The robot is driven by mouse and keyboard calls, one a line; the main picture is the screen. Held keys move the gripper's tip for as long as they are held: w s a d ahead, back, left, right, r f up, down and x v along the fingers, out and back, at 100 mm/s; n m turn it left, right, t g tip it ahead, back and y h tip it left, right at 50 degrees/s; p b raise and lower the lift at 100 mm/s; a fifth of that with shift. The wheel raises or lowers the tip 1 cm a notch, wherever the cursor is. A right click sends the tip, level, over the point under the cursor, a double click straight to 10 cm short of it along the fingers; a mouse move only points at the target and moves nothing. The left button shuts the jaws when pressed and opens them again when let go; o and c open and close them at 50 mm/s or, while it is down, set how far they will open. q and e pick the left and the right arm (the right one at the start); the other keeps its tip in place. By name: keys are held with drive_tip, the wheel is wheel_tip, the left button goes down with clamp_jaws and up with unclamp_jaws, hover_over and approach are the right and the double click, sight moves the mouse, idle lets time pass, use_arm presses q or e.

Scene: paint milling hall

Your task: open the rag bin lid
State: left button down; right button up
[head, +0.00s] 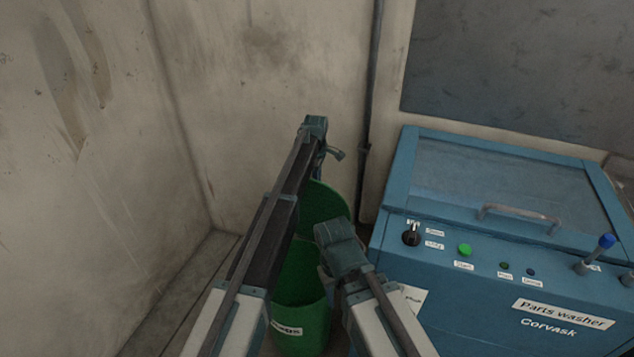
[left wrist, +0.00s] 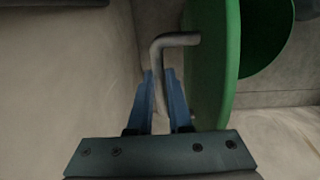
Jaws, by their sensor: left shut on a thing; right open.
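The rag bin (head: 302,318) is green with a white label and stands between my arms. Its green lid (head: 324,203) is raised at the back, tilted well up from the bin's mouth; in the left wrist view the lid (left wrist: 212,75) shows nearly edge-on. A grey bent handle (left wrist: 175,40) sticks out from the lid. My left gripper (left wrist: 160,100) is shut on this handle; in the head view it is at the far end of the left arm, its fingers mostly hidden. My right gripper (head: 338,243) is open and empty above the bin's right side.
A blue parts washer (head: 480,275) with a clear lid, buttons and levers stands close at the right. Bare walls (head: 90,150) close off the left and back, with a vertical pipe (head: 369,100) behind the bin. Some floor is free left of the bin.

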use_arm(q)
drive_tip(key=shift+w+a, duration=0.1)
drive_tip(key=c, duration=0.8)
unclamp_jaws()
drive_tip(key=shift+c, duration=0.2)
drive_tip(key=shift+r, duration=0.15)
wheel_tip(320, 180, up, 14)
drive_tip(key=s+p, duration=0.1)
drive_tip(key=p, duration=1.2)
drive_tip(key=shift+a+f+p, duration=0.15)
drive_tip(key=shift+f+p, duration=0.05)
drive_tip(key=shift+p, duration=0.2)
